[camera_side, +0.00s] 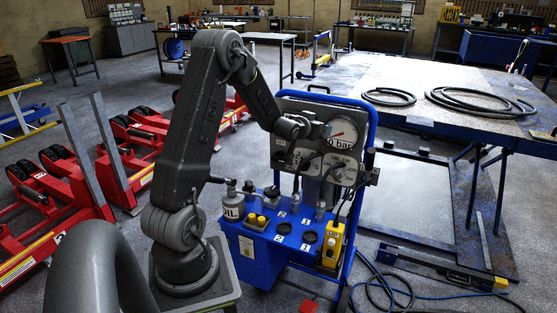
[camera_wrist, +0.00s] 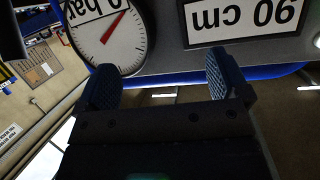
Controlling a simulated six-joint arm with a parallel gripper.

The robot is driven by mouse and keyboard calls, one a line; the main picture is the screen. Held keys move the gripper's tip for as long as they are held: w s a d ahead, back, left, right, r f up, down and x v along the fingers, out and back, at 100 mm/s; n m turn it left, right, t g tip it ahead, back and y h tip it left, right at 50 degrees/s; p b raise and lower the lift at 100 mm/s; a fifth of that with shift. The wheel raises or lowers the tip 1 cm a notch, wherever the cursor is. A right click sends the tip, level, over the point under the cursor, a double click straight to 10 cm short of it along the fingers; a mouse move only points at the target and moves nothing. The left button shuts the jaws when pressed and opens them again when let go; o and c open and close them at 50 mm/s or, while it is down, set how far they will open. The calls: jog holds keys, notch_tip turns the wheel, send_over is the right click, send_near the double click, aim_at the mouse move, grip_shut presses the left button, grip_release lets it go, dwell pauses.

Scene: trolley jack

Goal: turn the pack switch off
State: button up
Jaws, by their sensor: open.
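My gripper (camera_side: 318,130) is in front of the upper part of the grey panel (camera_side: 290,105) on the blue trolley. In the wrist view my gripper (camera_wrist: 160,78) shows two ridged fingers spread apart with nothing between them. A round white gauge (camera_side: 343,132) with a red needle is beside my gripper; the gauge (camera_wrist: 108,35) also shows upside down in the wrist view. A yellow box (camera_side: 332,246) with a dark front part hangs at the trolley's right front. I cannot tell which part is the pack switch, or its position.
The trolley's blue top (camera_side: 290,226) carries a grey oil can (camera_side: 233,206), yellow buttons (camera_side: 256,220) and black round fittings. Hoses hang before the panel. A "90 cm" plate (camera_wrist: 247,20) is in the wrist view. Red jacks (camera_side: 60,200) stand left; a large table (camera_side: 430,90) stands right.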

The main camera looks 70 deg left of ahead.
jog(key=s+a+f+n+y, duration=0.1)
jog(key=s+a+f+y, duration=0.15)
jog(key=a+f, duration=0.45)
jog(key=n+t+y, duration=0.1)
jog(key=y, duration=0.1)
send_over(278, 159)
jog(key=v, duration=0.2)
notch_tip(278, 159, down, 5)
jog(key=shift+f, duration=0.1)
jog(key=shift+s+f, duration=0.15)
jog(key=shift+f, duration=0.1)
notch_tip(278, 159, down, 7)
jog(key=shift+r, duration=0.2)
jog(key=shift+x, duration=0.95)
jog(key=shift+w+a, duration=0.4)
jog(key=shift+w, duration=0.05)
jog(key=shift+c, duration=0.3)
